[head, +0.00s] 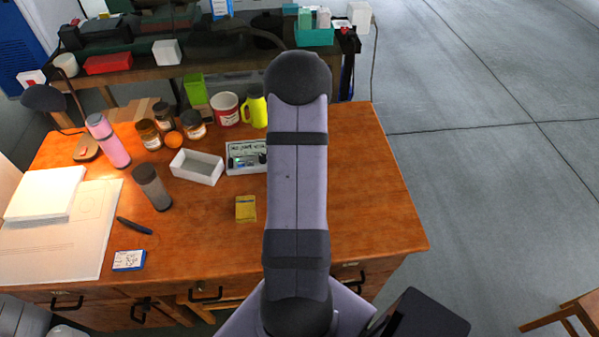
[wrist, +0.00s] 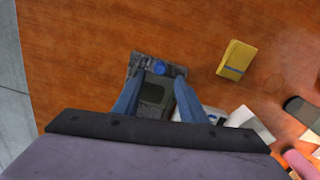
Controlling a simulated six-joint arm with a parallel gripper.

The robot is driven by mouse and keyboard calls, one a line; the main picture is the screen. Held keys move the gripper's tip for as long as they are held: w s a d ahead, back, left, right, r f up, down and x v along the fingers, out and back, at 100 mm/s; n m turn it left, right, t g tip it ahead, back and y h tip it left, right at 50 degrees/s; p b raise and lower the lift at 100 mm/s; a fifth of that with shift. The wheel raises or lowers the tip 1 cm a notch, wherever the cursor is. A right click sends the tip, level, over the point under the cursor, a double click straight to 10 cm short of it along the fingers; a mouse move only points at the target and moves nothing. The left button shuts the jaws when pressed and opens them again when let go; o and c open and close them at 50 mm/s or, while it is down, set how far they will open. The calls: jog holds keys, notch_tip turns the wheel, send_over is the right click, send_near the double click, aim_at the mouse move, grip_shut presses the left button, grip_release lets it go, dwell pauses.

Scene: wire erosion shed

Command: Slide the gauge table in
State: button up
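In the wrist view a dark grey device (wrist: 152,94) with a blue knob (wrist: 159,68) and a dark square face lies on the wooden table. It may be the gauge table, but I cannot tell for sure. My gripper (wrist: 158,82) is over it, with two blue fingers spread apart, one toward each side of the device. I see no clear grip, and contact cannot be told. In the head view my arm covers the device and the gripper.
A yellow pack (head: 245,208) lies near my arm. The table's right side (head: 375,190) is clear.

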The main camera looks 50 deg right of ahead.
jog(key=shift+f+p, duration=0.85)
jog(key=shift+f, duration=2.15)
jog(key=shift+w, duration=0.1)
grip_shut()
